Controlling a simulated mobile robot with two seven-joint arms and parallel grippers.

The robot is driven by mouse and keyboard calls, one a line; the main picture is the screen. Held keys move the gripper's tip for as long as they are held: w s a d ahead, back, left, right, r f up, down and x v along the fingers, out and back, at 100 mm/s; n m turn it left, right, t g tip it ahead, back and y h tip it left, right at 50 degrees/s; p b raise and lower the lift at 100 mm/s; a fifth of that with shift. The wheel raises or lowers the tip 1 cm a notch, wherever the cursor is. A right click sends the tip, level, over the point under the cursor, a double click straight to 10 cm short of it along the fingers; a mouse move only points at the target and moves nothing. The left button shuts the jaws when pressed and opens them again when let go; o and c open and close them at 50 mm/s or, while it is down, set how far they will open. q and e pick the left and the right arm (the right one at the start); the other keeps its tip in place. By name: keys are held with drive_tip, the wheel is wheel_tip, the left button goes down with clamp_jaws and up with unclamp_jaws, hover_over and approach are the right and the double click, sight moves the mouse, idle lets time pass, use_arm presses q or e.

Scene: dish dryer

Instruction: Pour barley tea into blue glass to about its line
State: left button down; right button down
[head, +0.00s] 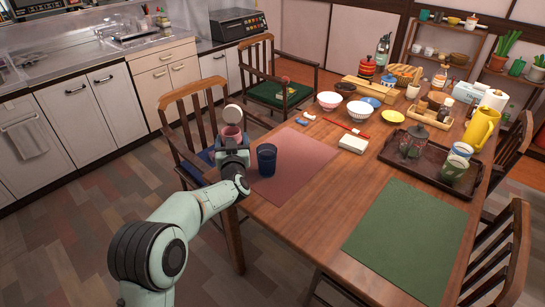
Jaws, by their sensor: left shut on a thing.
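The blue glass (266,160) stands upright on the pink placemat (296,171) at the table's left end. My left gripper (231,142) is just left of the glass, near the table's edge. It is shut on a small reddish container with a pale round top (232,115). I cannot tell what is in the container, and my gripper hides its lower part. The glass's line and any liquid inside it are too small to tell. My right gripper is out of view.
A dark tray (395,158) holds a glass jar (413,141) and cups. A yellow pitcher (481,128) stands at the right. The green placemat (405,238) is bare. A wooden chair (190,107) stands behind my left gripper.

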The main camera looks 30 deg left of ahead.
use_arm(q)
drive_tip(key=shift+w+a+r+b, duration=0.1)
drive_tip(key=shift+w+a+b, duration=0.05)
drive_tip(key=shift+a+b, duration=0.2)
drive_tip(key=shift+a+r+b, duration=0.35)
drive_tip(key=shift+r+b, duration=0.1)
drive_tip(key=shift+b, duration=0.05)
drive_tip(key=shift+d, duration=0.1)
